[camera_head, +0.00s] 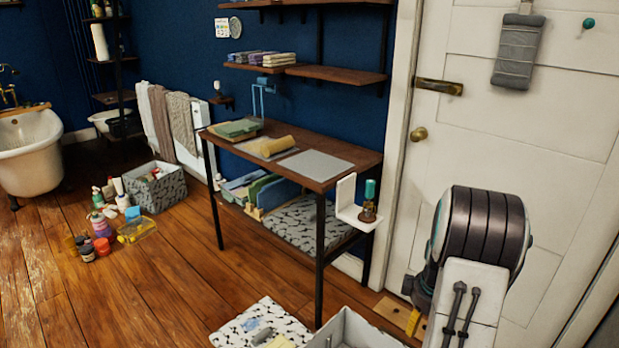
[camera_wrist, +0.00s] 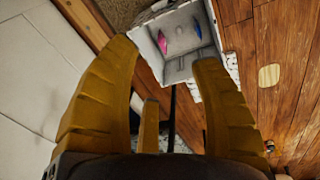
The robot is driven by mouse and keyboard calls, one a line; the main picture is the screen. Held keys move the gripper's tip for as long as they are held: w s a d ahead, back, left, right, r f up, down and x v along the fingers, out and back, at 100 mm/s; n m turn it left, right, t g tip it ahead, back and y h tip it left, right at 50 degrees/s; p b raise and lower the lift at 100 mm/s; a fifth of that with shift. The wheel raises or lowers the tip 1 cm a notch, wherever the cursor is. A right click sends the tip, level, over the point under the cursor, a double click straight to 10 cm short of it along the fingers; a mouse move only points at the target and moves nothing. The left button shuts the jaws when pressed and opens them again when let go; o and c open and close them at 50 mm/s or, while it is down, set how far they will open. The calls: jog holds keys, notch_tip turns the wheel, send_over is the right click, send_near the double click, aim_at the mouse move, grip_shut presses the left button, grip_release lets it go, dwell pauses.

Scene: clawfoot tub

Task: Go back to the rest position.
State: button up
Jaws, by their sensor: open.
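My gripper (camera_wrist: 165,57) is open in the wrist view, with its two ochre fingers spread apart. Nothing is held between them. An open pale grey box (camera_wrist: 185,62) lies beyond the fingertips, with a pink item (camera_wrist: 162,42) and a blue item (camera_wrist: 197,28) inside. In the head view my arm is at the right, in front of the white door (camera_head: 520,130). My gripper is mostly hidden there behind my arm.
A dark-legged table (camera_head: 361,156) stands along the blue wall, with cloths on top. A grey box (camera_head: 350,325) and a patterned mat (camera_head: 235,330) are at the bottom of the head view. Bottles and a patterned bin (camera_head: 160,192) sit left. The wooden floor between is clear.

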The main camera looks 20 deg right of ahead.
jog(key=a+r+m+t+p, duration=0.1)
jog(key=a+r+p, duration=0.7)
jog(key=a+r, duration=1.15)
jog(key=s+a+r+m+t+y+p, duration=0.1)
jog(key=s+a+r+p, duration=0.6)
jog(key=s+a+r, duration=0.3)
jog(key=v, duration=0.2)
jog(key=shift+s+a+r, duration=0.2)
jog(key=shift+s, duration=0.05)
jog(key=shift+c, duration=0.3)
